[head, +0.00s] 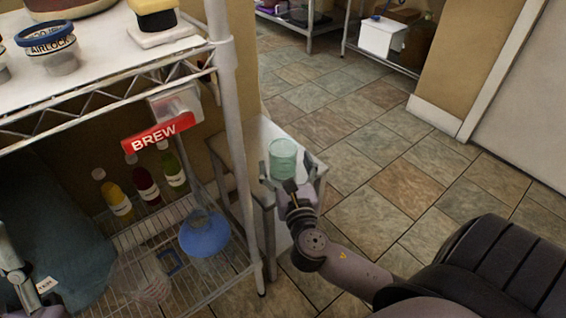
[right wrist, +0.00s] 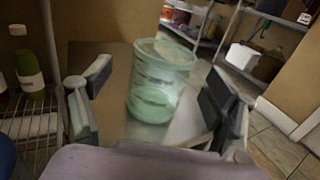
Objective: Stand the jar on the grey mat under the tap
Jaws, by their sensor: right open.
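A translucent green jar (head: 283,158) stands upright on a small grey side table (head: 262,132) to the right of the wire shelf. My right gripper (head: 283,186) is open at the jar's near side. In the right wrist view the jar (right wrist: 160,78) shows between the two spread fingers (right wrist: 155,92), with visible gaps on both sides. A grey part of my left arm shows at the left edge of the head view; its finger state is unclear. I cannot make out the tap or the grey mat.
A wire rack (head: 236,150) stands left of the side table, with several bottles (head: 145,185), a blue round item (head: 204,232) and a red BREW sign (head: 158,133). An airlock-labelled container (head: 48,45) is on top. Tiled floor (head: 400,185) is free to the right.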

